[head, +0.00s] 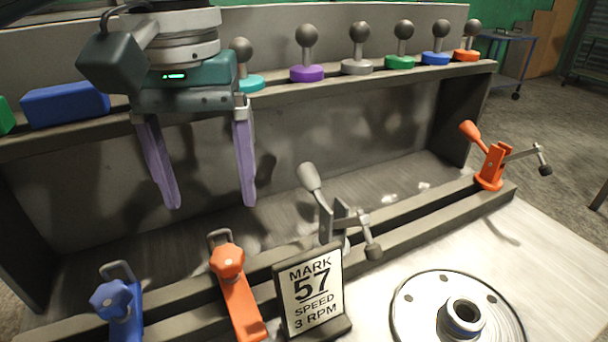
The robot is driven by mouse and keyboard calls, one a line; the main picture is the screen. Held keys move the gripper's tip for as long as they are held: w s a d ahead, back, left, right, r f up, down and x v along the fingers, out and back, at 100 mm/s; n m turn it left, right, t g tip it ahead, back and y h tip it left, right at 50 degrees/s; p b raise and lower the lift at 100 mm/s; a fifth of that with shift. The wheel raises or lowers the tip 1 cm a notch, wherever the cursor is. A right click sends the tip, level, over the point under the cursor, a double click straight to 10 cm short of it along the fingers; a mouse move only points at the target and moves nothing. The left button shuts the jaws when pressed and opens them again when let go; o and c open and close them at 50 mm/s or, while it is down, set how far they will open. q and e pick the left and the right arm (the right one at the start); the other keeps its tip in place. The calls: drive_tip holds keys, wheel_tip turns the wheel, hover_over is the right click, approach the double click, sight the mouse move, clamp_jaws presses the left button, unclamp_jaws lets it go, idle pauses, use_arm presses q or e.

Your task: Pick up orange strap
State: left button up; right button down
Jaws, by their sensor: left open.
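The orange strap (241,306) is a flat orange bar with a faceted orange knob on top and a grey loop behind it. It lies on the dark rail at the front, left of the small sign. My left gripper (208,204) hangs from above with its two purple fingers pointing down, wide apart and empty. In the picture its fingertips are above and slightly left of the orange knob, apart from it. My right gripper is not in view.
A similar blue strap (125,322) is to the left. A "MARK 57" sign (314,292) stands close on the right, with a grey toggle clamp (327,212) behind it. An orange toggle clamp (491,166) is far right. A shelf (290,97) holds coloured ball knobs.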

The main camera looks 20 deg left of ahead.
use_arm(q)
hover_over(226, 255)
wheel_tip(226, 255, down, 4)
drive_tip(key=shift+w+d+f, duration=0.1)
drive_tip(key=shift+f, duration=0.1)
wheel_tip(226, 255, down, 5)
drive_tip(key=shift+f+b, duration=0.2)
drive_tip(key=shift+b, duration=0.4)
drive_tip(key=shift+r, duration=0.1)
clamp_jaws()
